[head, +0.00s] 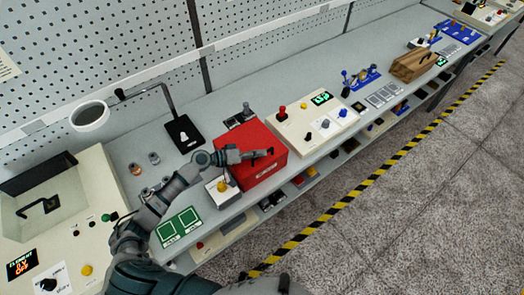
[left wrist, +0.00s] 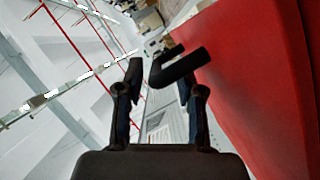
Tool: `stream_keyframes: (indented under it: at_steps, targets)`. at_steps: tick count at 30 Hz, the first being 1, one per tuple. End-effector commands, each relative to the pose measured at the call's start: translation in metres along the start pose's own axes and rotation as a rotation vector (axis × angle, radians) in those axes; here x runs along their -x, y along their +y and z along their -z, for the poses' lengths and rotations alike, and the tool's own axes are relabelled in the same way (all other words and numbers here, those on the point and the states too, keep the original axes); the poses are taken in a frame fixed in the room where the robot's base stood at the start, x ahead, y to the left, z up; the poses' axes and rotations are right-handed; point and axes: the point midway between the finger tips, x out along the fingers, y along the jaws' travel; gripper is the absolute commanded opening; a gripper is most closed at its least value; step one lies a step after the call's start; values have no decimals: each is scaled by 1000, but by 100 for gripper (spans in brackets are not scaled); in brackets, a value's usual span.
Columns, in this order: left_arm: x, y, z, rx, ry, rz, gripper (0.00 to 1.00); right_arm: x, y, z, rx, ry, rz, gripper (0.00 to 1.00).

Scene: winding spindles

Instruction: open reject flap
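A red box (head: 272,168) stands on the bench, with a black bar handle on its top side and a small pale label on its front. My left gripper (head: 252,154) reaches over the red box from the left, close to the handle. In the left wrist view the red face (left wrist: 255,70) fills the right side, and the black handle (left wrist: 180,66) sticks out from it. My left gripper (left wrist: 158,82) is open, its two fingers apart. The handle lies at the right fingertip and partly in the gap; contact cannot be told. My right gripper is not in view.
A white control box (head: 318,122) with buttons stands right of the red box. A small box with a yellow button (head: 221,187) sits to its left. A striped floor line (head: 350,196) runs along the bench.

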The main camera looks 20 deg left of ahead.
Motion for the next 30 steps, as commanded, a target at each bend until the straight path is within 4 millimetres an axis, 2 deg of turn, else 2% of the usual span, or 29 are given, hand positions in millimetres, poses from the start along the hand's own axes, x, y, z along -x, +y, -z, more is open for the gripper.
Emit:
stream_keyframes:
  at_steps: [2, 6, 14, 18, 19, 30]
  targets:
    - [-9, 1, 1, 1, 1, -1, 37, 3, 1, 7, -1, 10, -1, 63]
    - [-16, 0, 0, -1, -1, 0, 37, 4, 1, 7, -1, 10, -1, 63]
    - [-17, -1, 0, 0, -1, 0, 37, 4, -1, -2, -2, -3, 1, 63]
    - [-16, -1, 0, 0, -1, 0, 2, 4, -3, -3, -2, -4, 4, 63]
    - [-16, -1, 0, 0, -1, 0, 0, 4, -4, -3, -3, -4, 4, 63]
    - [-16, -1, 1, 10, 0, -2, 0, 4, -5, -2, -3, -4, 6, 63]
